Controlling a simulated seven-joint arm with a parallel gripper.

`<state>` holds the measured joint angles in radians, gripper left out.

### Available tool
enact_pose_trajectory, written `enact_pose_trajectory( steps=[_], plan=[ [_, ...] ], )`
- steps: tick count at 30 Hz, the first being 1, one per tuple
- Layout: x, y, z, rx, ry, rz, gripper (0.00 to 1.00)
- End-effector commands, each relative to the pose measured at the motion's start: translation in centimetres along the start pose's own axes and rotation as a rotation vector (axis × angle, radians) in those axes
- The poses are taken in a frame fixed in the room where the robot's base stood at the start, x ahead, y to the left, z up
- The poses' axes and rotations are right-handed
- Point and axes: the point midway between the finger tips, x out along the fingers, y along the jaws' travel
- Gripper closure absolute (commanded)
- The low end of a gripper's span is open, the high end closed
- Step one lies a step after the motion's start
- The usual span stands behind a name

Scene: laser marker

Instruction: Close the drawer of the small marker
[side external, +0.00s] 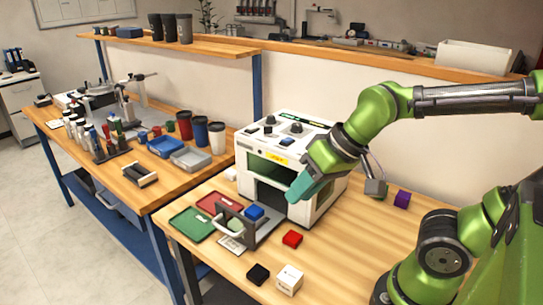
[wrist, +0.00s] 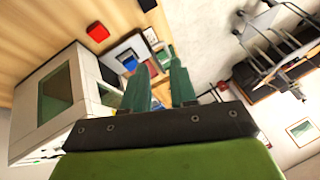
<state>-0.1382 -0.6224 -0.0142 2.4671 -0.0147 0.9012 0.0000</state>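The small marker (side external: 290,165) is a white box with a green window and knobs on top. Its drawer (side external: 266,226) is pulled out at the front, with a dark front panel and a pale handle (side external: 228,218). A blue block (side external: 254,212) sits in the drawer. In the wrist view the marker (wrist: 85,85) is at the left, and the drawer (wrist: 112,55) with the blue block (wrist: 130,63) is beyond the fingers. My gripper (side external: 298,192) is in front of the marker, above and apart from the drawer. Its green fingers (wrist: 161,92) are spread with nothing between them.
A red block (side external: 292,238), a black block (side external: 258,274) and a white block (side external: 289,279) lie right of and before the drawer. Green (side external: 191,224) and red (side external: 219,202) trays lie to its left. A purple block (side external: 402,199) is behind at the right.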

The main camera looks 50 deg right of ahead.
Motion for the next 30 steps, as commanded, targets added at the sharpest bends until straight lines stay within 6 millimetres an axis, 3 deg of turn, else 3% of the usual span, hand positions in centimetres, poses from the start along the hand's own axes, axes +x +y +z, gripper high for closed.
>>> enact_pose_trajectory(
  steps=[1, 5, 12, 18, 21, 24, 30],
  plan=[
    [1.2, -1.1, 0.0, -0.057, -0.063, 0.008, 0.82],
    [4.3, -3.8, -0.5, -0.179, -0.196, 0.074, 1.0],
    [11.1, -8.8, -1.2, -0.364, -0.308, 0.31, 1.0],
    [16.0, -12.8, -2.1, -0.449, -0.22, 0.539, 1.0],
    [17.1, -14.2, -3.8, -0.428, -0.122, 0.625, 1.0],
    [16.2, -14.5, -6.1, -0.348, -0.03, 0.661, 1.0],
    [17.1, -13.4, -6.2, -0.306, -0.02, 0.675, 1.0]
  ],
)
